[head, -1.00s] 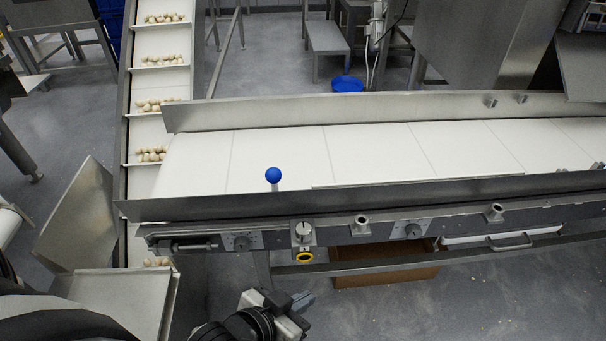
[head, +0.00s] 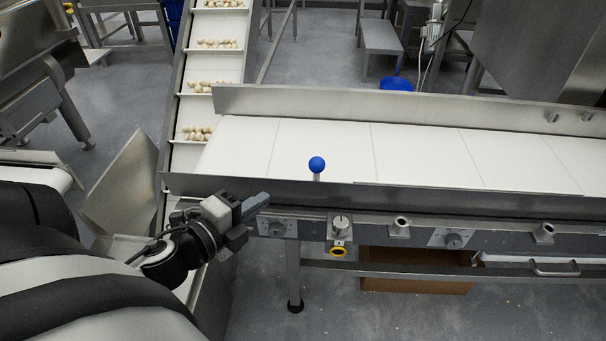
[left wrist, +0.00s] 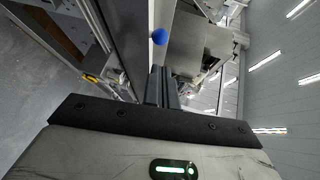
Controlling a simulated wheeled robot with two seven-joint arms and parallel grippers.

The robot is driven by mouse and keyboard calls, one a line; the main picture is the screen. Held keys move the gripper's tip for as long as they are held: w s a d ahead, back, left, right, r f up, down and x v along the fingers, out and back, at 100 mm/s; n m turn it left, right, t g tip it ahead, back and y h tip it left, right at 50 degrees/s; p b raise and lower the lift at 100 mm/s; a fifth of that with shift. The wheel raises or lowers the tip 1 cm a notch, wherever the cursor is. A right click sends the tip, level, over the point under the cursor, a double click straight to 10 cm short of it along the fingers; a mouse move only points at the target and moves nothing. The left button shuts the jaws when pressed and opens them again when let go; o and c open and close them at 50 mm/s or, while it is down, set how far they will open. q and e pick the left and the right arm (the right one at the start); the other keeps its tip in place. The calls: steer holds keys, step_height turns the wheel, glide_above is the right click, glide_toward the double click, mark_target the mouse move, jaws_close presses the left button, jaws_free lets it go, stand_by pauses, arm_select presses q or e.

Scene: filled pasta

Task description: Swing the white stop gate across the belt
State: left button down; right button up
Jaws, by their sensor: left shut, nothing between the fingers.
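A blue ball knob (head: 317,164) stands upright on a short pale stem at the near edge of the white belt (head: 330,150). It also shows in the left wrist view (left wrist: 160,37), just beyond my fingertips. I cannot clearly make out the white stop gate; its body may be hidden behind the near side rail (head: 400,194). My left gripper (head: 257,203) is shut and empty, in front of the rail, left of the knob and lower in the picture, not touching it. Its shut fingers (left wrist: 161,84) point toward the knob in the wrist view. My right gripper is out of view.
An inclined conveyor (head: 216,68) with pasta pieces on its flights rises at the left. A far side wall (head: 400,105) bounds the belt. Control knobs and a yellow-ringed switch (head: 338,252) sit on the front panel. The belt around the blue knob is clear.

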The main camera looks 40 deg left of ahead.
mark_target(311, 166)
arm_select(q)
steer(key=w+f, duration=0.1)
steer(key=w, duration=0.3)
steer(key=w+f, duration=0.1)
steer(key=w, duration=0.8)
steer(key=shift+w+d+f+p, duration=0.3)
steer(key=shift+w+f+p, duration=0.1)
steer(key=shift+w+a+r+n+y, duration=0.1)
steer(key=shift+w+n+y, duration=0.2)
steer(key=shift+n+y, duration=0.1)
steer(key=w+n+y, duration=0.1)
steer(key=w+a+n+y, duration=0.1)
steer(key=y, duration=0.1)
steer(key=w+n+y, duration=0.1)
steer(key=shift+w+a+n+g+y, duration=0.3)
steer(key=shift+w+g, duration=0.1)
steer(key=shift+w+a+y+b, duration=0.2)
steer(key=shift+w+y+b, duration=0.1)
steer(key=shift+y, duration=0.1)
steer(key=shift+s, duration=0.1)
